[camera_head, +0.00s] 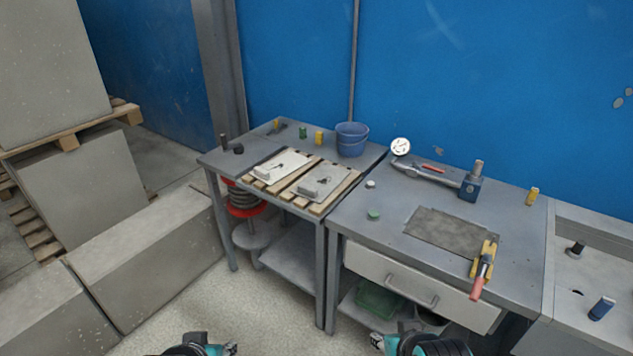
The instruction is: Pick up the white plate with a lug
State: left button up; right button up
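A whitish flat plate (281,163) with a small dark lug on top lies on a wooden slatted pallet (317,206) on the left table. A second, greyer plate (322,183), also with a dark lug, lies on the same pallet to its right. My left gripper (225,348) shows only partly at the bottom edge, well in front of the table. My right gripper (382,342) shows partly at the bottom edge, in front of the drawer. Both are far from the plates. Their fingers are largely cut off, so I cannot tell whether they are open.
A blue bucket (352,139) stands behind the pallet. The right bench (390,225) holds a dark sheet (451,232), a red-handled tool (482,270), a blue block (470,187) and a white round dial (400,147). Concrete blocks (150,258) stand at the left. The floor before the tables is clear.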

aim_at(272, 172)
jog(key=z, duration=0.25)
jog(key=i+j+z, duration=0.6)
jog(key=j+z, duration=0.2)
jog(key=j, duration=0.1)
